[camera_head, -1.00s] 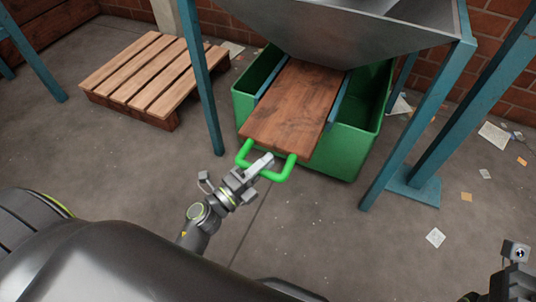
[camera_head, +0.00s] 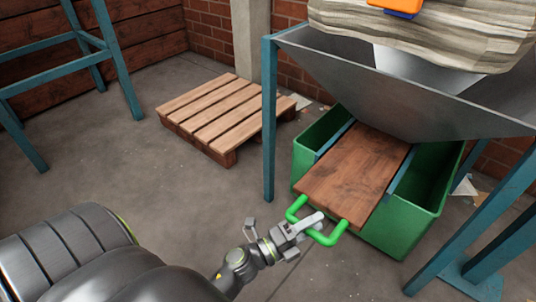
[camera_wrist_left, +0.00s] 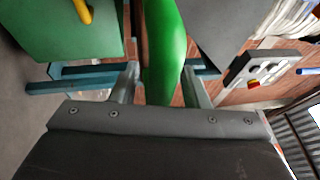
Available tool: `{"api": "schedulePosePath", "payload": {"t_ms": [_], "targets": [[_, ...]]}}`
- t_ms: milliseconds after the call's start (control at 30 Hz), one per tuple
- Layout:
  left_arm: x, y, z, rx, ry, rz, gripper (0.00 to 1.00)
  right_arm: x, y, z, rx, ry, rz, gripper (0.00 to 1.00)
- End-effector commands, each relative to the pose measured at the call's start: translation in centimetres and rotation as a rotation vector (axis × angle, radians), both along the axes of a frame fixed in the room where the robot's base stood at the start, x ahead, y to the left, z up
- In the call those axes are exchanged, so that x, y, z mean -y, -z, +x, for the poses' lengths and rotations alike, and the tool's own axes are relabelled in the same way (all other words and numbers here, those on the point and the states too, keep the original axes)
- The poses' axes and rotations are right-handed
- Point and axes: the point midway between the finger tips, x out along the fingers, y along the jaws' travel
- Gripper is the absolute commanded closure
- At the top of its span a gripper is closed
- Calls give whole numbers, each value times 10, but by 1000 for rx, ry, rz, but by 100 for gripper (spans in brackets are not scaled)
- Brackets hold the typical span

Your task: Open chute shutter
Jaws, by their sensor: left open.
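The chute shutter (camera_head: 356,172) is a brown wooden board that sticks out from under the grey metal hopper (camera_head: 420,110), over a green bin. A bright green U-shaped handle (camera_head: 329,240) is fixed to its front edge. My left gripper (camera_head: 314,221) is at the handle in the head view. In the left wrist view the green handle (camera_wrist_left: 165,50) stands between the two open fingers (camera_wrist_left: 158,85), with the fingers apart on either side. Whether either finger touches it I cannot tell. My right gripper is out of view.
The green bin (camera_head: 423,222) stands under the hopper. Teal frame legs (camera_head: 269,120) stand beside it. A wooden pallet (camera_head: 225,112) lies on the floor to the left. A pale sack-like load (camera_head: 430,38) is above the hopper.

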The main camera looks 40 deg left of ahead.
Motion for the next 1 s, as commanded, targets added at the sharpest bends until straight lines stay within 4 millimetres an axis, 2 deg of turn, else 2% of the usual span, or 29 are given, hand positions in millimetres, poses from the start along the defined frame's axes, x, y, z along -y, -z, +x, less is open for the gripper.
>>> {"api": "schedulePosePath", "payload": {"t_ms": [167,500,700,833,1000], "targets": [[-11,6,-24,-6,-1,3,59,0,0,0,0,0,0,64],[-44,19,-96,-8,1,3,59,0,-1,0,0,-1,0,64],[-61,25,-131,-5,-1,1,59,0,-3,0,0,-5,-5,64],[-67,28,-145,-4,0,2,59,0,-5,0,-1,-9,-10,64],[-71,29,-153,0,0,1,59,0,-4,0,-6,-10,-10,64]]}}
